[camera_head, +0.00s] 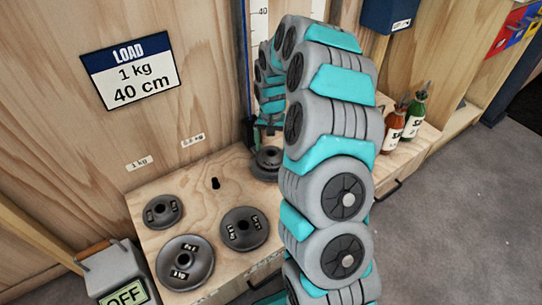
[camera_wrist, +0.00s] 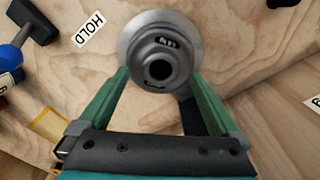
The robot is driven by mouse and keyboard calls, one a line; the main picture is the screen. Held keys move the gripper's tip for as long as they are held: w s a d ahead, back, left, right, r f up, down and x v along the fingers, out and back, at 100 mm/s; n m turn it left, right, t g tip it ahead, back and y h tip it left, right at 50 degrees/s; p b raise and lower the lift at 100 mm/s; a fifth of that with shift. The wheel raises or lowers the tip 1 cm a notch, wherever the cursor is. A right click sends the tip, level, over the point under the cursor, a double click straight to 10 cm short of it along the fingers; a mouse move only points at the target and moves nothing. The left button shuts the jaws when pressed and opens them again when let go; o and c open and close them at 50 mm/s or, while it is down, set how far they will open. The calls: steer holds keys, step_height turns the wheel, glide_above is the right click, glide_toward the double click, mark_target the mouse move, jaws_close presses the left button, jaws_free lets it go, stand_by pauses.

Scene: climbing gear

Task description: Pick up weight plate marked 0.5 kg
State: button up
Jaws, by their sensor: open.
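Several dark round weight plates lie on the wooden shelf: a small one (camera_head: 162,211), a large one (camera_head: 185,275) marked 1 kg, and a medium one (camera_head: 244,240) with unclear lettering. Another dark plate (camera_head: 266,165) sits under my gripper, partly hidden by my arm. I cannot read 0.5 kg on any plate. In the wrist view my gripper (camera_wrist: 156,82) is open, its green fingers pointing at a round grey metal piece (camera_wrist: 130,42) with a dark, holed hub. The hub lies between or just beyond the fingertips; contact cannot be told.
A LOAD sign (camera_head: 129,72) reading 1 kg, 40 cm hangs on the wooden wall. A grey box marked OFF (camera_head: 108,268) stands left of the shelf. Orange (camera_head: 390,128) and green (camera_head: 414,115) bottles stand right of my arm. The grey floor (camera_head: 460,220) at right is clear.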

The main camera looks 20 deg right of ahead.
step_height(320, 180, down, 3)
steer(key=shift+r, duration=0.1)
jaws_close()
stand_by(0.7)
